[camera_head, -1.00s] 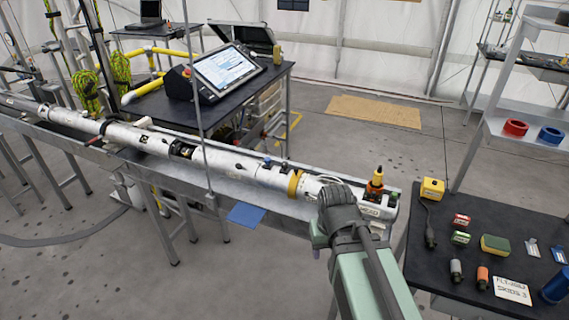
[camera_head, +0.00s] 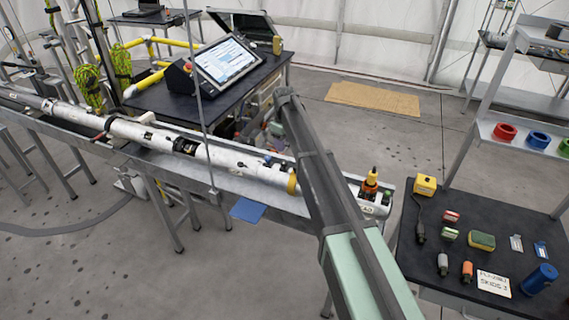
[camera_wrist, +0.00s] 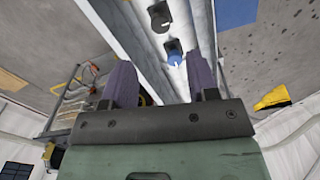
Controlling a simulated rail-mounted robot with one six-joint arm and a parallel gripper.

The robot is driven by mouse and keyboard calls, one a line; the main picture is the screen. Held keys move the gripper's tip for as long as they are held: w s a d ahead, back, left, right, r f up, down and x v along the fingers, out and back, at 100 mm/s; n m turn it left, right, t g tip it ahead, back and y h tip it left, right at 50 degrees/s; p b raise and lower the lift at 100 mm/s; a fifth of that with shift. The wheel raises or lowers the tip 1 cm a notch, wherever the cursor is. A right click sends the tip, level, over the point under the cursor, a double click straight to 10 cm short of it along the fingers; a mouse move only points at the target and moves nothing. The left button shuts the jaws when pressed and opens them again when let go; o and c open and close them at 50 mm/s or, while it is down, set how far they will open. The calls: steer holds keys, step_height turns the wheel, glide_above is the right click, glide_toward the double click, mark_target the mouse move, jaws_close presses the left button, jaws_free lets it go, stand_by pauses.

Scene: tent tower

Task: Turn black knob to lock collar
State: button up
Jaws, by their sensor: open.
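A long white and silver tube (camera_head: 222,158) lies in a metal trough, with knobs along its top. In the wrist view a black knob (camera_wrist: 159,15) with a white mark sits on the tube, beyond the fingertips. A blue knob (camera_wrist: 174,57) with a white mark sits nearer, between the fingers in the picture. The blue knob also shows in the head view (camera_head: 268,161). My gripper (camera_wrist: 162,78) is open and empty, its two purple-grey fingers apart over the tube. In the head view my arm hides much of the gripper and part of the tube.
A console screen (camera_head: 228,66) stands on a black table behind the tube. A thin vertical pole (camera_head: 203,105) rises before the tube. A black table at right holds several small items.

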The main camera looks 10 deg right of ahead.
mark_target(285, 162)
step_height(285, 162, down, 9)
steer(key=b, duration=0.7)
steer(key=shift+f+b, duration=0.1)
steer(key=shift+b, duration=0.3)
steer(key=c, duration=0.9)
